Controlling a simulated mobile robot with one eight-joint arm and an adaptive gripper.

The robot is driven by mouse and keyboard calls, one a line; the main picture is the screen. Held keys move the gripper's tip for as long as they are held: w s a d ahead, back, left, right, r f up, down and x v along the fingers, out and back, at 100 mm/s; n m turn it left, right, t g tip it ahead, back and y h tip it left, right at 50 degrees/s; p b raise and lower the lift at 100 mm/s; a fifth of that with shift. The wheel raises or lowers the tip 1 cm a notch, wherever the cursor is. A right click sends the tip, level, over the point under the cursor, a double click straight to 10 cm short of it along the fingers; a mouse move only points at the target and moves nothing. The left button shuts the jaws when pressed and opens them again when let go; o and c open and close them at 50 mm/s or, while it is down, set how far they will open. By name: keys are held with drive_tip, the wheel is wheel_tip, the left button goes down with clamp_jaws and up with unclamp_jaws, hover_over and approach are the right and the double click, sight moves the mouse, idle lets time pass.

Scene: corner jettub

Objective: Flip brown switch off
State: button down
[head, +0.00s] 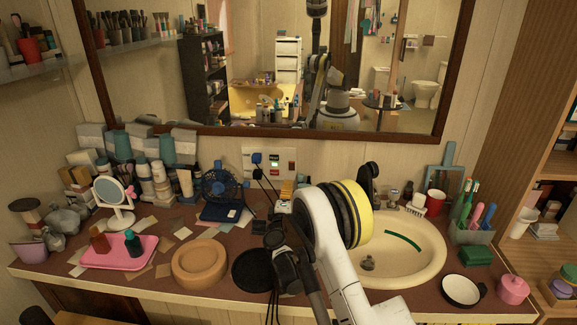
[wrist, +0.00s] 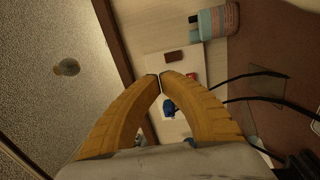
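A pale wall panel (head: 262,151) sits below the mirror in the head view. The brown switch (head: 291,167) is at its right side. In the wrist view the brown switch (wrist: 174,57) shows as a small dark rectangle on the pale plate, just above and right of my fingertips. My gripper (wrist: 159,80) has two yellow-orange fingers with dark tips brought together and nothing visible between them. The tips look apart from the switch, but the depth is hard to judge. In the head view the yellow fingers (head: 287,188) show below the panel. The switch position cannot be told.
A blue plug (head: 257,158) with dark cords is on the panel's left, with red and green parts (head: 275,164) beside it. A blue fan (head: 222,190) stands left of my arm. The sink (head: 405,250) is to the right. The mirror (head: 225,70) is above the panel.

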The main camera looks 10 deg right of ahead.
sight(289, 162)
drive_tip(key=shift+a+f+n+y, duration=0.35)
drive_tip(key=shift+a+f, duration=0.25)
drive_tip(key=shift+f, duration=0.35)
drive_tip(key=shift+w, duration=0.15)
drive_tip(key=b+x, duration=0.4)
drive_tip(key=x, duration=0.8)
drive_tip(key=shift+w+d+r+b, duration=0.15)
drive_tip(key=shift+w+b, duration=0.15)
drive_tip(key=shift+b, duration=0.1)
drive_tip(key=shift+w+d+r, duration=0.15)
drive_tip(key=shift+w+r, duration=0.1)
drive_tip(key=shift+w, duration=0.3)
drive_tip(key=shift+r, duration=0.1)
